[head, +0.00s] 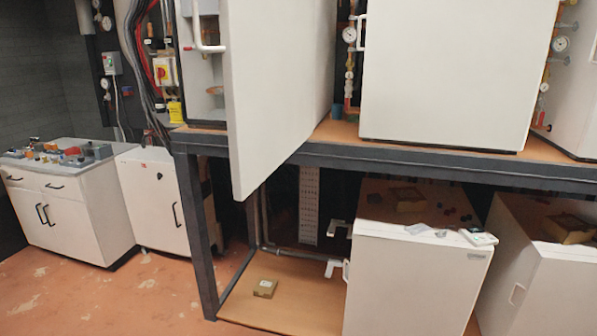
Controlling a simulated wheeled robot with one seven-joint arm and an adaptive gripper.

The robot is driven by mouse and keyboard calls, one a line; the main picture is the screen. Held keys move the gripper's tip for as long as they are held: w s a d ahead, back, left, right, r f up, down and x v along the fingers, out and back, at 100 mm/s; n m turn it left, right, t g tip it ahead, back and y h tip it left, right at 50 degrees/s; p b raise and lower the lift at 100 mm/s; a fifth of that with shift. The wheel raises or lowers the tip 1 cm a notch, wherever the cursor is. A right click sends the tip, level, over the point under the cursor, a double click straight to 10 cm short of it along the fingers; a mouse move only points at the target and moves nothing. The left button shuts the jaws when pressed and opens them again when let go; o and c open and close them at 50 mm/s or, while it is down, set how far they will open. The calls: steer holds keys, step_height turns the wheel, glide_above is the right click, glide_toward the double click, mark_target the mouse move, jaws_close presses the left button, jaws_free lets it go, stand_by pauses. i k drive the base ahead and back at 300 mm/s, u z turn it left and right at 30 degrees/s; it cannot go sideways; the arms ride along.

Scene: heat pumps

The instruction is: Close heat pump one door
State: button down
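A white heat pump door (275,90) stands open on the upper left unit. Its free edge swings out toward me, past the front of the shelf, and its right side runs back to the unit. The top of the door is cut off by the frame. Pipes and part of the unit's inside show left of the door. No label tells which pump is number one. My gripper is not in view.
A dark steel frame with a wooden shelf (345,130) carries the upper units. A closed white unit (450,75) stands to the right. Below are white units (415,285) and a small box (265,288). Cabinets (75,215) stand left. Reddish floor (130,300) is open at the front left.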

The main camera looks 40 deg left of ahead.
mark_target(267, 49)
steer(key=i, duration=0.85)
steer(key=u, duration=1.65)
